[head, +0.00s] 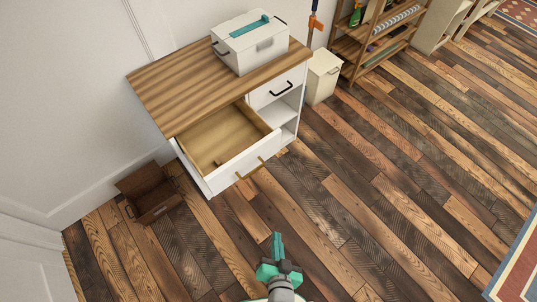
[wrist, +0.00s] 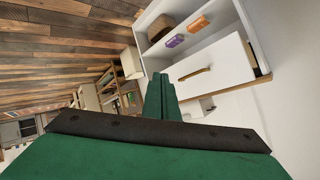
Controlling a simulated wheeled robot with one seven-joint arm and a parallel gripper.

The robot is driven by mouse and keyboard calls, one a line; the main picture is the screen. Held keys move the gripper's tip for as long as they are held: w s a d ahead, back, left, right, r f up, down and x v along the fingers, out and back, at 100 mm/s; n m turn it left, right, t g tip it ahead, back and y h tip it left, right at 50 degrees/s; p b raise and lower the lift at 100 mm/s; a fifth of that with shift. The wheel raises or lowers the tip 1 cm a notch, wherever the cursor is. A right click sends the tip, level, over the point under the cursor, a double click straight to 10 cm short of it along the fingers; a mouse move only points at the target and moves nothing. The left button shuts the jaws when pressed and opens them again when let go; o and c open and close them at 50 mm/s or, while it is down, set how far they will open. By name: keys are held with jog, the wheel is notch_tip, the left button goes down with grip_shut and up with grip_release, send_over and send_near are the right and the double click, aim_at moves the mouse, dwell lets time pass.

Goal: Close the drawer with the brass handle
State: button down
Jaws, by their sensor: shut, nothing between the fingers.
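The white drawer (head: 236,172) with the brass handle (head: 250,169) is pulled well out of a white cabinet with a wooden top (head: 205,80). Its wooden inside shows, with a small brown thing near the front. My green gripper (head: 278,246) is shut and empty, above the floor in front of the drawer and apart from it. In the wrist view my gripper (wrist: 160,97) shows with its fingers together. A white front with a brass-coloured handle (wrist: 195,73) is beyond the fingertips.
A second drawer with a dark handle (head: 281,89) is shut beside the open one. A white box with a teal handle (head: 250,42) stands on the cabinet top. A brown container (head: 150,193) sits on the floor at left. The plank floor right of my gripper is clear.

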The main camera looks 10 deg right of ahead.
jog(key=w+d+f+m, duration=0.2)
jog(key=w+f, duration=0.2)
jog(key=w, duration=0.1)
jog(key=m+y, duration=0.3)
jog(key=y, duration=0.5)
send_near(264, 149)
jog(key=shift+t, duration=0.4)
jog(key=w+a+f, duration=0.2)
jog(key=w, duration=0.1)
jog(key=shift+w+f, duration=0.1)
jog(key=shift+f, duration=0.15)
jog(key=shift+w+a, duration=0.4)
jog(key=shift+w, duration=0.4)
jog(key=shift+w+a, duration=0.1)
